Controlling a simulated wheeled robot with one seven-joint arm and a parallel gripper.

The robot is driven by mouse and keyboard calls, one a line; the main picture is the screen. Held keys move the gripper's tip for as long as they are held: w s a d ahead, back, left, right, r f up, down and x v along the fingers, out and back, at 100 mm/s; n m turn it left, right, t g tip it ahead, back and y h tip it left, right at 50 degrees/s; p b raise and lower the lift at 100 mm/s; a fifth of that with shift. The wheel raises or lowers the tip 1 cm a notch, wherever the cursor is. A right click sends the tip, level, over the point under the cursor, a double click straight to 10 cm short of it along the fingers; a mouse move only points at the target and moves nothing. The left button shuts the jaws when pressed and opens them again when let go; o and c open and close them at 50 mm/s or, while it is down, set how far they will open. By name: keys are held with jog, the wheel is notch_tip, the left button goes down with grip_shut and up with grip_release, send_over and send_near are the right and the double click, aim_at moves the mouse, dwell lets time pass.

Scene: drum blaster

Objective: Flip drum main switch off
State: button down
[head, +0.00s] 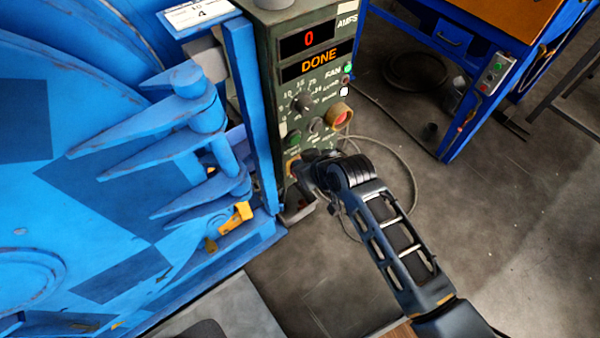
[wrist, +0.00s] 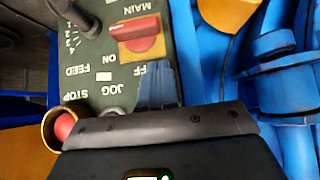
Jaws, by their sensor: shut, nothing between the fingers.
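The main switch is a red knob on an orange plate (wrist: 138,37) in the wrist view, beside the MAIN label, with ON and a partly covered OFF label near it. I cannot tell which label the knob points to. In the head view the switch (head: 291,164) is low on the green control box (head: 290,60), partly hidden by my gripper. My gripper (head: 303,170) is shut and empty in front of the panel's lower part. In the wrist view its fingertips (wrist: 158,84) are just beside the switch, over the OFF label. I cannot tell whether they touch the panel.
A red stop button in a yellow collar (head: 340,116) is above my gripper on the box. The blue drum machine (head: 110,170) with protruding hinges stands close on the left. A blue workbench (head: 455,70) stands at the back right. A cable lies on open floor.

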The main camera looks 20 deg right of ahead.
jog(key=shift+w+f, duration=0.2)
jog(key=shift+f, duration=1)
jog(key=shift+w+f, duration=0.2)
jog(key=shift+f, duration=1)
jog(key=shift+a+f+n+h, duration=0.25)
jog(key=shift+a+n+h, duration=0.15)
jog(key=shift+h, duration=0.3)
notch_tip(320, 180, down, 6)
jog(key=n+t+h+b, duration=0.5)
jog(key=h+b, duration=0.5)
jog(key=b, duration=1.3)
jog(key=n, duration=0.2)
jog(key=shift+a+f+n+t, duration=0.15)
jog(key=shift+f+n+t, duration=0.05)
jog(key=shift+n+t, duration=0.1)
